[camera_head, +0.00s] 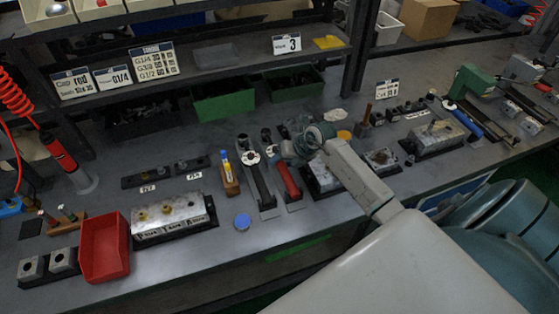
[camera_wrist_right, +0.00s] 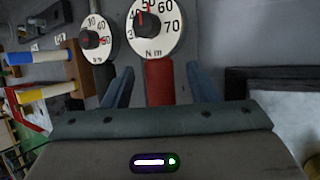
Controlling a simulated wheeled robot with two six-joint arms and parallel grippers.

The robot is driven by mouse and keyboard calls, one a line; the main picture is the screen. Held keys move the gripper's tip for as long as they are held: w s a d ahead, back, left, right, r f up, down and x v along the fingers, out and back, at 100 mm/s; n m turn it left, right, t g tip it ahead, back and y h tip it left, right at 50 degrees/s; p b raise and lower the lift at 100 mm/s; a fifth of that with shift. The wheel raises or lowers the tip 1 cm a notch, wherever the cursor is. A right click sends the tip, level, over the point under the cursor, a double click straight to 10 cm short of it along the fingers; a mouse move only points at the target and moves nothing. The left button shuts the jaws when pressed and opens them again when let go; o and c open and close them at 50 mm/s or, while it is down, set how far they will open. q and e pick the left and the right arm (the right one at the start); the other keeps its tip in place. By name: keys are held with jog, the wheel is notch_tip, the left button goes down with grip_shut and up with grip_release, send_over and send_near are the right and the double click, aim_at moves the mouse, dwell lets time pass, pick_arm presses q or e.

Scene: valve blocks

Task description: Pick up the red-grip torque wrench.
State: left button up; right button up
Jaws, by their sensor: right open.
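I cannot tell how far above the grip the fingers are. My left gripper is out of view.
A dark-grip torque wrench (camera_head: 263,186) lies just left of the red one, its dial close by. A wooden holder (camera_head: 229,180) with screwdrivers stands further left. A valve block (camera_head: 323,176) sits to the right. A red bin (camera_head: 104,249) is at the left front.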

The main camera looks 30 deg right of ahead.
grip_shut()
jog(key=shift+r, duration=0.1)
